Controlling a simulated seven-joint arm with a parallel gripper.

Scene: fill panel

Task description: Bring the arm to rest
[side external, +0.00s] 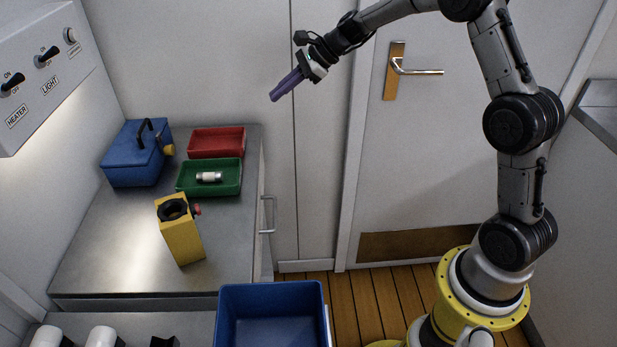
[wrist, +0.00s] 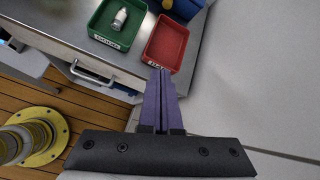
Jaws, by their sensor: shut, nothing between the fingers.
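My gripper (side external: 274,96) is raised in the air in the side external view, in front of the pale wall and to the left of the door. My gripper touches nothing that I can see.
A steel counter (side external: 110,240) holds a blue box (side external: 135,165), an empty red tray (side external: 216,142), a green tray (side external: 182,188) with a white cylinder (side external: 209,176), and a yellow container (side external: 183,240). A blue bin (side external: 270,296) stands in front. The switch panel (side external: 45,70) is upper left.

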